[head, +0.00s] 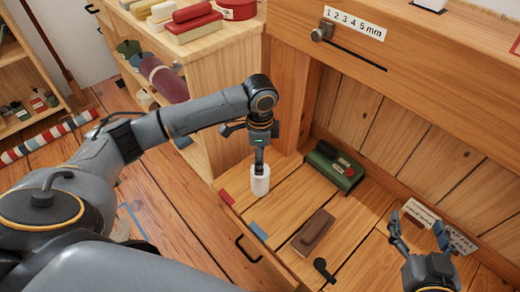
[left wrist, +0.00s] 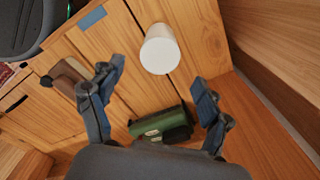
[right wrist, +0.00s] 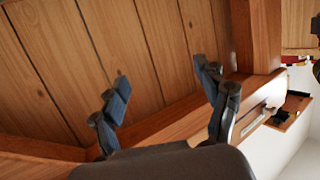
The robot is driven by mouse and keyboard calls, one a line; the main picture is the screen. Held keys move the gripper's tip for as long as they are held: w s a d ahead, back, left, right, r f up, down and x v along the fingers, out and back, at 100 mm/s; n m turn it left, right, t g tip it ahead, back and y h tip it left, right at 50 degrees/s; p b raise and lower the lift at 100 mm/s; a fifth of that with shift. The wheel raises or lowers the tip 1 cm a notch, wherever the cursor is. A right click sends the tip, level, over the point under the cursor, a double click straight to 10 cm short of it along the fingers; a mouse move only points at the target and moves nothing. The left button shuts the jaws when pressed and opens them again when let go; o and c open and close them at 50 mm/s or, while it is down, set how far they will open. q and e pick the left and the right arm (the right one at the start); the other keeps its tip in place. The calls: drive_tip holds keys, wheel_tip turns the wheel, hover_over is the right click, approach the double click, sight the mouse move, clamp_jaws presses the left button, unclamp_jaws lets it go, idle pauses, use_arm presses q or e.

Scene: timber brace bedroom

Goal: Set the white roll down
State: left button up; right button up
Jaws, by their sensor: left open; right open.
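The white roll (head: 260,183) stands upright on the wooden bench top (head: 285,205), near its left edge. My left gripper (head: 259,158) is just above it in the head view, and a finger overlaps the roll's top end there. In the left wrist view the white roll (left wrist: 160,50) lies ahead of the spread fingers of my left gripper (left wrist: 157,82), with a gap on both sides. The left gripper is open and holds nothing. My right gripper (head: 416,226) is open and empty at the right; in the right wrist view its fingers (right wrist: 162,80) are spread before plank panelling.
A green block-like thing (head: 334,166) and a brown block (head: 314,233) lie on the bench top near the roll. A black handle-like piece (head: 324,270) is nearer the front. White label cards (head: 421,213) stand by the right gripper. A shelf unit (head: 222,65) stands behind left.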

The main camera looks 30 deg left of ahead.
use_arm(q)
drive_tip(key=shift+r, duration=0.45)
drive_tip(key=s+d+n+t+h, duration=0.1)
drive_tip(key=s+d+t+h, duration=0.15)
drive_tip(key=d, duration=0.65)
drive_tip(key=s+d+n+t+h, duration=0.2)
drive_tip(key=d+t+h, duration=0.2)
drive_tip(key=d, duration=0.6)
drive_tip(key=s+a+r+n+t+y, duration=0.3)
drive_tip(key=a+r+n+t, duration=0.4)
drive_tip(key=a, duration=0.3)
drive_tip(key=shift+s+y, duration=0.35)
drive_tip(key=shift+s, duration=0.1)
use_arm(e)
drive_tip(key=shift+s+d+f+g, duration=0.2)
drive_tip(key=shift+f+g, duration=0.1)
drive_tip(key=shift+f, duration=0.2)
drive_tip(key=shift+s+d+f+g, duration=0.1)
drive_tip(key=shift+s+f+g, duration=0.15)
drive_tip(key=shift+f, duration=0.2)
use_arm(q)
drive_tip(key=shift+d, duration=0.1)
